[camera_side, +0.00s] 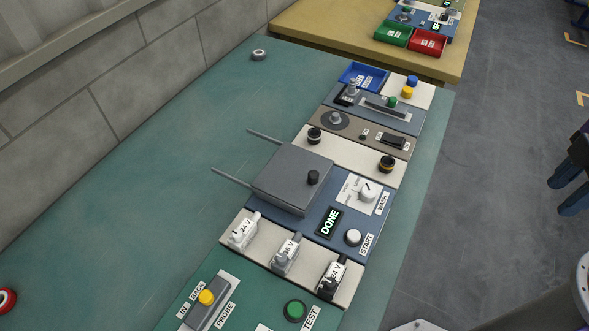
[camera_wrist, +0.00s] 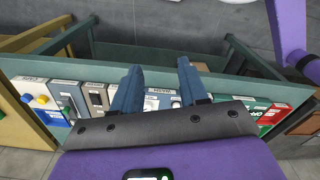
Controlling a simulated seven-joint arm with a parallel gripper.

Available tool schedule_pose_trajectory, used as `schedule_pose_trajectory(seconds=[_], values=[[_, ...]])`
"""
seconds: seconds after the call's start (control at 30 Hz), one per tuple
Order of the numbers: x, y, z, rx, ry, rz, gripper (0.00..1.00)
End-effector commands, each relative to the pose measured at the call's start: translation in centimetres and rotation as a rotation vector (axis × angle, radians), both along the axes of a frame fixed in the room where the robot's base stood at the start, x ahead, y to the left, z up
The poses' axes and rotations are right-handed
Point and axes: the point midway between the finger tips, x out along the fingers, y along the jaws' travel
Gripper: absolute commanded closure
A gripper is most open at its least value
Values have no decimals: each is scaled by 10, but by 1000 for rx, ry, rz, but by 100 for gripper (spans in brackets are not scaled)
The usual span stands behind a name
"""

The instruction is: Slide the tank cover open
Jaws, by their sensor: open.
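The tank cover (camera_side: 285,182) is a flat grey plate with a black knob (camera_side: 313,177) near its right edge. It lies on the blue wash panel (camera_side: 345,215), over where the tank is, and hides what is beneath. Two thin rails (camera_side: 232,178) stick out beyond its left side. My gripper (camera_side: 557,198) is at the far right of the side view, over the floor and well apart from the cover. In the wrist view its two blue fingers (camera_wrist: 158,72) are spread with nothing held between them. I cannot make out the cover there.
On the wash panel a display (camera_side: 329,223) reads DONE beside a white START button (camera_side: 353,237). Three labelled modules, one the middle module (camera_side: 287,254), stand in front. Black-topped parts (camera_side: 314,136) stand behind. The green table (camera_side: 150,180) is mostly clear left of the rails.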

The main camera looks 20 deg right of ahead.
Motion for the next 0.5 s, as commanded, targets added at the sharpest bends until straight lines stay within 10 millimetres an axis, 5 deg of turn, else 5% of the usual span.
schedule_pose_trajectory(seconds=[0.23,0.5], values=[[21,24,8,-1,2,-71,50],[92,110,28,-7,11,-340,50]])
